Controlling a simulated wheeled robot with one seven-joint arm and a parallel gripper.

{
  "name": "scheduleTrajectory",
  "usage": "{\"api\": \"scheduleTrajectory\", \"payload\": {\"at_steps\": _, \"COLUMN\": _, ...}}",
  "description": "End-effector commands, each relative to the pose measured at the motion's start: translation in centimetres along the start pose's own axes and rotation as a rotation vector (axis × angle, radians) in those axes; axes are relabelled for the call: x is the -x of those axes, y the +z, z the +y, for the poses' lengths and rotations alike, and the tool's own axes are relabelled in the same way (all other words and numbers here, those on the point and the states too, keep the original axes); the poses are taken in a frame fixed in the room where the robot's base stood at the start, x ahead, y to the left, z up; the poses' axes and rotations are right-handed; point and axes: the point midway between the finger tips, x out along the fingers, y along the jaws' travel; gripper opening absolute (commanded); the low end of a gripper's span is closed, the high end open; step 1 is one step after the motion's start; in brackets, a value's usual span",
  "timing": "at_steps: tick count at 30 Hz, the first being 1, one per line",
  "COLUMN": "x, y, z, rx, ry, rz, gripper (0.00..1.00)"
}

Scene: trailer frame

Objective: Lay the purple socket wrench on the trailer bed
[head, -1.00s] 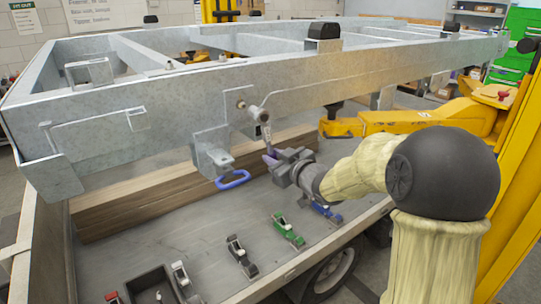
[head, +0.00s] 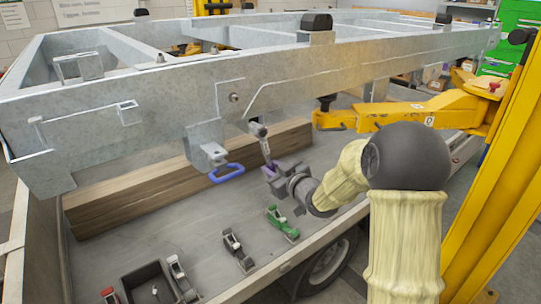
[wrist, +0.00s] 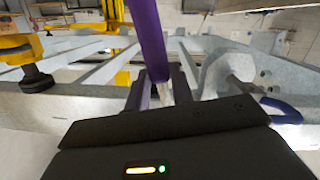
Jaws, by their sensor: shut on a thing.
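The purple socket wrench (head: 265,147) is in my gripper (head: 277,174). Its silver shaft and head stick up from the jaws, in front of the galvanised frame's lower edge; I cannot tell whether the head touches the frame. Its purple grip is mostly hidden by the jaws in the head view. In the wrist view a purple length of it (wrist: 148,40) rises between the jaws (wrist: 160,92). My gripper is shut on it, above the grey trailer bed (head: 165,238).
The galvanised frame (head: 170,115) overhangs the bed. A blue handle (head: 227,173) hangs from its bracket. A wooden beam (head: 135,200) lies along the back. A green clamp (head: 282,223), a black clamp (head: 237,250) and a black tray (head: 135,283) sit near the front edge. The bed between is bare.

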Motion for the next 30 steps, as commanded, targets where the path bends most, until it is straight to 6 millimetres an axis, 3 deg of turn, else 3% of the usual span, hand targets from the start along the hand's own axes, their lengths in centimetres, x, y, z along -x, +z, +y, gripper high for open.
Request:
{"api": "scheduleTrajectory", "payload": {"at_steps": 1, "x": -0.5, "y": 2.5, "z": -0.1, "rx": -0.009, "ry": 0.012, "rz": -0.01, "gripper": 0.0}}
{"api": "scheduleTrajectory", "payload": {"at_steps": 8, "x": -1.0, "y": 11.9, "z": -0.1, "rx": -0.023, "ry": 0.12, "rz": -0.037, "gripper": 0.0}}
{"api": "scheduleTrajectory", "payload": {"at_steps": 18, "x": 1.6, "y": 24.8, "z": -1.1, "rx": -0.05, "ry": 0.32, "rz": -0.088, "gripper": 0.0}}
{"api": "scheduleTrajectory", "payload": {"at_steps": 24, "x": 4.5, "y": 31.2, "z": -2.3, "rx": -0.066, "ry": 0.431, "rz": -0.115, "gripper": 0.0}}
{"api": "scheduleTrajectory", "payload": {"at_steps": 30, "x": 6.7, "y": 34.6, "z": -3.3, "rx": -0.072, "ry": 0.498, "rz": -0.126, "gripper": 0.0}}
